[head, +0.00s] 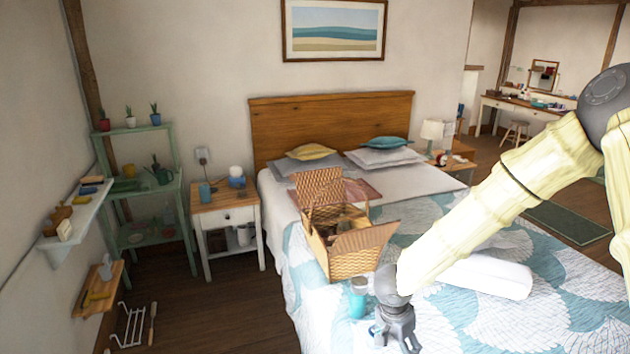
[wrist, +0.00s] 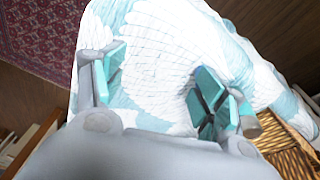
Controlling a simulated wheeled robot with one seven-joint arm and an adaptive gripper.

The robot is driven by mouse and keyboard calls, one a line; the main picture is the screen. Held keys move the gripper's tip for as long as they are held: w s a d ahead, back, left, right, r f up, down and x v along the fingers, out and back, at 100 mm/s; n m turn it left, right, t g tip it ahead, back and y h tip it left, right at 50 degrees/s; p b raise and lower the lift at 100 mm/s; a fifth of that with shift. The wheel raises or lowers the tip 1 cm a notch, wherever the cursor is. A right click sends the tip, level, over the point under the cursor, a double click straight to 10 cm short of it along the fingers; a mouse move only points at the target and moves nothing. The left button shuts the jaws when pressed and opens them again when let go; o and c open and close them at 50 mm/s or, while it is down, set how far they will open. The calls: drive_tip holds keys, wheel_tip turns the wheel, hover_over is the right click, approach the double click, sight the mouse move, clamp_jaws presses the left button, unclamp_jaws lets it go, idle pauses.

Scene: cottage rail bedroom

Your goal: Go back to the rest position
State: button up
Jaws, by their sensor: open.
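My gripper (head: 398,340) is low over the bed's near side in the head view, its fingers pointing down. In the wrist view my gripper (wrist: 160,88) is open, with teal pads spread apart and only the patterned quilt showing between them. A teal jar with a grey lid (head: 358,300) stands on the bed just left of my gripper. In the wrist view a brownish-grey round end (wrist: 250,127) shows beside the right finger, outside the jaws; I cannot tell whether it touches.
A wicker basket (head: 355,262) with raised lids stands on the bed (head: 570,300) behind the jar. A white roll (head: 490,276) lies to the right, under my arm in the picture. A nightstand (head: 226,217) and green shelf (head: 150,205) stand left, with dark floor between them and the bed.

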drive_tip(key=s+d+f+n+h+b, duration=0.1)
drive_tip(key=s+d+f+n+b, duration=0.1)
drive_tip(key=s+f, duration=0.35)
drive_tip(key=s+d+f+n+b, duration=0.1)
drive_tip(key=s+d+f, duration=0.15)
drive_tip(key=f, duration=0.55)
drive_tip(key=s+f+n+y+b, duration=0.1)
drive_tip(key=s+f+n+b, duration=0.1)
drive_tip(key=s+f, duration=0.3)
drive_tip(key=s+a+f+n+y+b, duration=0.1)
drive_tip(key=s+f, duration=0.5)
drive_tip(key=s, duration=0.6)
drive_tip(key=s+f+n+y+b, duration=0.1)
drive_tip(key=s+f+n+b, duration=0.2)
drive_tip(key=s, duration=0.5)
wheel_tip(320, 180, down, 2)
drive_tip(key=shift+s+a+f+n+g, duration=0.25)
drive_tip(key=shift+a+n+g, duration=0.1)
drive_tip(key=shift+n, duration=0.25)
